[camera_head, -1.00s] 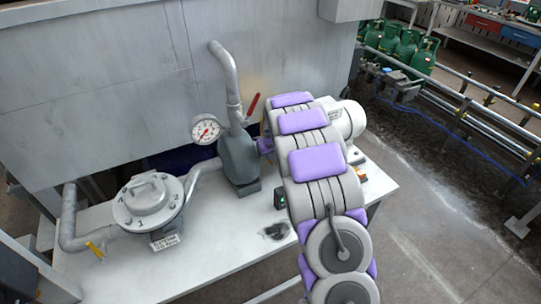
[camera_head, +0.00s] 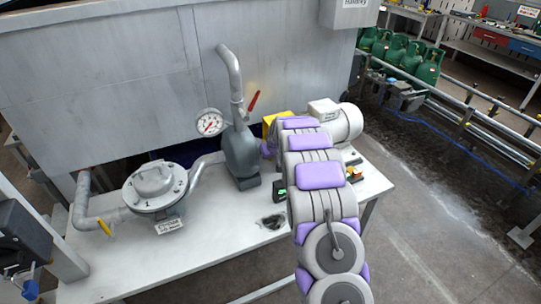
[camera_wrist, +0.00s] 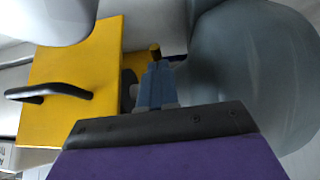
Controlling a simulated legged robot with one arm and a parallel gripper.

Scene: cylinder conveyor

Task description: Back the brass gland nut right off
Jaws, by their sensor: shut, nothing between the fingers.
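The brass gland nut is probably the small brass piece (camera_wrist: 155,51) just beyond my fingertips in the wrist view, mostly in shadow. My gripper (camera_wrist: 158,68) is shut, with its blue-grey fingers together and nothing between them. The tips appear very close to the brass piece; I cannot tell whether they touch. The grey pump body (camera_wrist: 255,75) stands just right of the fingers. In the head view the pump (camera_head: 241,154) stands mid-bench, and my arm reaches to its right side, hiding the nut and fingertips.
A yellow guard (camera_wrist: 65,65) with a black handle (camera_wrist: 47,92) stands close left of my fingers. The head view shows a motor (camera_head: 343,122), switch box (camera_head: 280,188), pressure gauge (camera_head: 209,123), red-handled valve (camera_head: 253,99) and lidded strainer (camera_head: 152,182). The bench front (camera_head: 215,248) is clear.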

